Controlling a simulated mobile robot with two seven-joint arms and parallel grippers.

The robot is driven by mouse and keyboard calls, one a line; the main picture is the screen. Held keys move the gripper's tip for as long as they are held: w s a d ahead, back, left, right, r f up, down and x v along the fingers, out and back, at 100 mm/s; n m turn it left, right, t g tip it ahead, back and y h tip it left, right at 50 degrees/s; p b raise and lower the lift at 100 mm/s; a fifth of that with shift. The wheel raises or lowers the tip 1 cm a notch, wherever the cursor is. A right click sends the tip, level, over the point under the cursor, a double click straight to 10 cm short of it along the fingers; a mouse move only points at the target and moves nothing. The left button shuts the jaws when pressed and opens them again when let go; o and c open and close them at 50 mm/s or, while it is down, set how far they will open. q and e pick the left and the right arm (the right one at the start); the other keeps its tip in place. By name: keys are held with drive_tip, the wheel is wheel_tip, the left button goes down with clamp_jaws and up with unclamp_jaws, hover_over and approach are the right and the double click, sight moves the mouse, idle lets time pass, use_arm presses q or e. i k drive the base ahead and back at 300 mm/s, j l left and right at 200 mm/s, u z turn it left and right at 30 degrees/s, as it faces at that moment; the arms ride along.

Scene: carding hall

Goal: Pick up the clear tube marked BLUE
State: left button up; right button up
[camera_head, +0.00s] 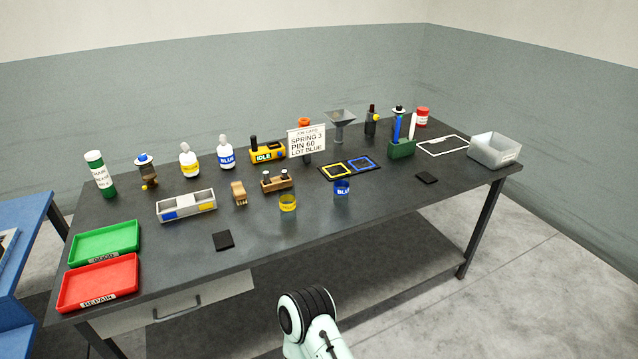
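The clear tube marked BLUE (342,189) stands upright on the dark table, near its front edge, right of the middle. It is short, with a blue band and lettering. A similar clear tube with a yellow band (288,203) stands to its left, a little closer to me. A white bottle with a blue label reading BLUE (226,156) stands farther back to the left. Neither of my grippers shows. Only a pale arm link of mine with a black ribbed joint is in view at the bottom middle, in front of the table and apart from the tubes.
Behind the BLUE tube lies a mat with yellow and blue squares (350,168). A wooden block (276,182) is at its back left, a black pad (427,178) to its right. A white card (306,142) stands behind. Green (104,243) and red (98,284) trays lie left.

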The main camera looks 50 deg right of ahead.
sight(342, 174)
drive_tip(key=l+u, duration=0.2)
drive_tip(key=l, duration=0.15)
drive_tip(key=k+l+u, duration=0.15)
drive_tip(key=l, duration=0.15)
drive_tip(key=l+u, duration=0.2)
drive_tip(key=l, duration=0.15)
drive_tip(key=k+l, duration=0.15)
drive_tip(key=l, duration=0.2)
drive_tip(key=k+l+u, duration=0.15)
drive_tip(key=l, duration=0.15)
drive_tip(key=k+l, duration=0.1)
drive_tip(key=l, duration=0.25)
drive_tip(key=u, duration=0.05)
